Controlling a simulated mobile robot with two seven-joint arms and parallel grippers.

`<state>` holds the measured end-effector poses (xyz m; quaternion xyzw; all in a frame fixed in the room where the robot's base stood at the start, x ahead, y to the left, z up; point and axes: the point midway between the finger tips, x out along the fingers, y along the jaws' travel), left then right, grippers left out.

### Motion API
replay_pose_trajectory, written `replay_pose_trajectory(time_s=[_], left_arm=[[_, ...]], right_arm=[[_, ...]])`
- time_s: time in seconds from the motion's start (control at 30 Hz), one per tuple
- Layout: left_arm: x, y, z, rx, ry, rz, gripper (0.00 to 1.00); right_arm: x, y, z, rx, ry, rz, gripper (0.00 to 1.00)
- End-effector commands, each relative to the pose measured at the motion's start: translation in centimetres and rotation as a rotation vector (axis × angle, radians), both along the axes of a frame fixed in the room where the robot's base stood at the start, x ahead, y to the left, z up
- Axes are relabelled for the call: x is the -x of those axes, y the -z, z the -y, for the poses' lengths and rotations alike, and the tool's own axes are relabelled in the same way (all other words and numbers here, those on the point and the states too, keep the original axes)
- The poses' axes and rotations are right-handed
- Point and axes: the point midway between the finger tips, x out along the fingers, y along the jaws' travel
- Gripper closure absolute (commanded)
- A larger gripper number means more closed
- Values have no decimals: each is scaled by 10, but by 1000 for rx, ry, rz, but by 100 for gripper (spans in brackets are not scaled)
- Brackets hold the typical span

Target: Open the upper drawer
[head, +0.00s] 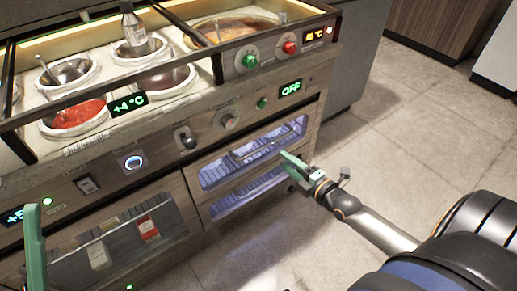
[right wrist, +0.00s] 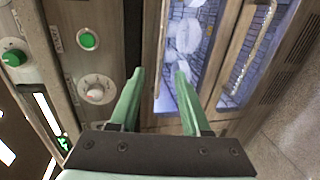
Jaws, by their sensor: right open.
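The upper drawer (head: 218,171) is in the right part of the steel and wood counter, with a lit glass front and a bar handle (head: 262,147). It looks shut. In the right wrist view its glass front (right wrist: 185,45) lies beyond the fingers. My right gripper (head: 291,164) is at the right end of the drawers, with green fingers. It is open and empty in the right wrist view (right wrist: 158,75), its fingertips near the drawer's top edge. Contact cannot be told. One green finger of my left gripper (head: 35,250) shows at the lower left.
A lower drawer (head: 250,193) is beneath; its handle (right wrist: 257,48) shows in the wrist view. Above are knobs (head: 228,120) and sauce wells (head: 75,118) with a bottle (head: 132,25). A glass-fronted compartment (head: 120,240) is to the left. The tiled floor (head: 415,130) at right is clear.

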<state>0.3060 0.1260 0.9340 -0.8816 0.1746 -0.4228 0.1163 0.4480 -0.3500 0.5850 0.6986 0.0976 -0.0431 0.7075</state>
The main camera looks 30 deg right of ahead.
Motion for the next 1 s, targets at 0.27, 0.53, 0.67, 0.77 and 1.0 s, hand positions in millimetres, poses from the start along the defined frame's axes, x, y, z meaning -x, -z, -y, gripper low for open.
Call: replay_pose_trajectory(time_s=[0.27, 0.53, 0.67, 0.77, 1.0], left_arm=[[-1, 22, 1, 13, 19, -17, 50], [-2, 39, 3, 31, 38, -33, 50], [-2, 44, 3, 37, 44, -38, 50], [-2, 46, 3, 41, 46, -41, 50], [-3, 47, 4, 40, 50, -47, 50]], right_arm=[[-46, 12, -4, -4, 1, 3, 53], [-89, 20, -8, -4, 0, 1, 53], [-102, 23, -9, -5, 1, 0, 53], [-108, 24, -9, -4, 1, -2, 53], [-111, 23, -10, -4, 0, -3, 53]])
